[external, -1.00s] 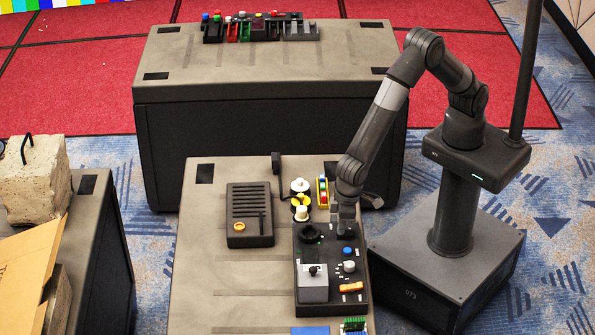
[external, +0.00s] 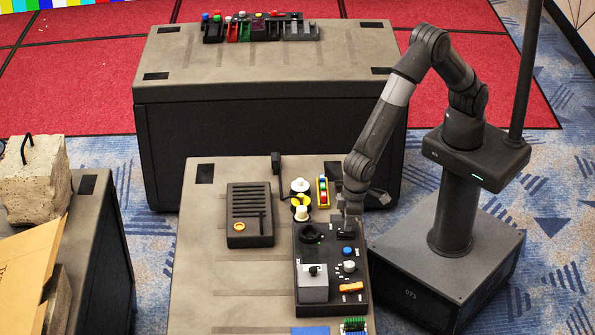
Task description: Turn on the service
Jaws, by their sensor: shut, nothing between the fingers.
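A black control panel (external: 333,287) lies on the near table. It carries a blue button (external: 347,250), a white knob (external: 349,266), an orange switch (external: 351,287), a grey box with a small black lever (external: 313,284) and a dark round part (external: 310,233). I cannot read which control is for the service. My gripper (external: 348,232) is shut and empty, pointing down over the panel's far right corner, just beyond the blue button. It hides what lies under it, and I cannot tell whether it touches the panel.
Left of the panel lies a black slatted box (external: 250,214) with an orange knob. Yellow and white round parts (external: 300,206) and a strip of coloured buttons (external: 323,191) stand beyond the panel. A green-edged board (external: 354,326) lies nearest. The left of the near table (external: 205,270) is clear.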

